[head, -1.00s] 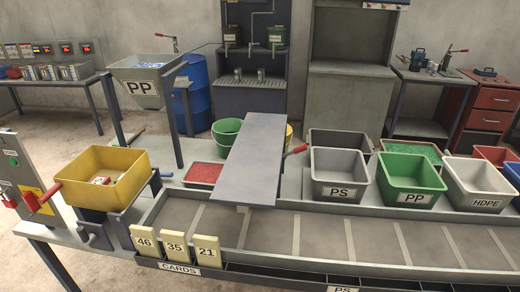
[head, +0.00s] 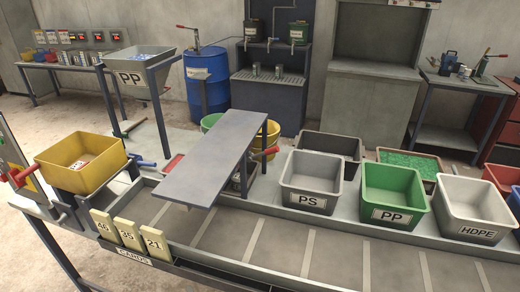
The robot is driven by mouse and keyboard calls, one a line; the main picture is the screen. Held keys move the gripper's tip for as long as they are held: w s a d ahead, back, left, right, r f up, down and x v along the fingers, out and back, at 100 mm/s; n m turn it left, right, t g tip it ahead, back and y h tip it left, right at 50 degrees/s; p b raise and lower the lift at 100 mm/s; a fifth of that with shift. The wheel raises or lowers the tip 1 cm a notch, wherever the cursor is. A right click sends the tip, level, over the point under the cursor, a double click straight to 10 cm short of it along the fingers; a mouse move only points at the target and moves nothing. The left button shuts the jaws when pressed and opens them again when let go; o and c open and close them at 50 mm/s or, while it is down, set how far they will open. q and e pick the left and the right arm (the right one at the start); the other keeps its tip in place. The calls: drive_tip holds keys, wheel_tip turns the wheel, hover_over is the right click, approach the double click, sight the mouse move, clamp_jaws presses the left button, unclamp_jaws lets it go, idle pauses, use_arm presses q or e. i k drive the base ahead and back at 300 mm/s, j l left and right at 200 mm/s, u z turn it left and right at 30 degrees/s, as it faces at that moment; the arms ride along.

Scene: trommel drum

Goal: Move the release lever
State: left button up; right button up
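No part is labelled as the release lever, and I cannot tell which handle it is. A red handle (head: 22,177) sticks out at the left of the yellow bin (head: 75,171). A blue handle (head: 146,163) sticks out at the bin's right side. Another red handle (head: 270,151) shows beside the tilted grey plate (head: 205,160), and what it joins is hidden behind the plate. Neither of my grippers is in view.
A long grey trough (head: 330,258) with crossbars runs along the front. Behind it stand the grey PS bin (head: 311,199), green PP bin (head: 392,214) and white HDPE bin (head: 478,230). A PP hopper (head: 132,79) and blue drum (head: 207,92) stand behind left. Number cards (head: 129,235) stand at the trough's left end.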

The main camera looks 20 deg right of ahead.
sight(249, 156)
drive_tip(key=k+l, duration=0.1)
drive_tip(key=l, duration=0.25)
drive_tip(key=k+l, duration=0.1)
drive_tip(key=l, duration=0.3)
drive_tip(key=l+u, duration=0.1)
drive_tip(key=l, duration=0.25)
drive_tip(key=k+l, duration=0.15)
drive_tip(key=l, duration=0.2)
drive_tip(key=k+l, duration=0.1)
drive_tip(key=l, duration=0.25)
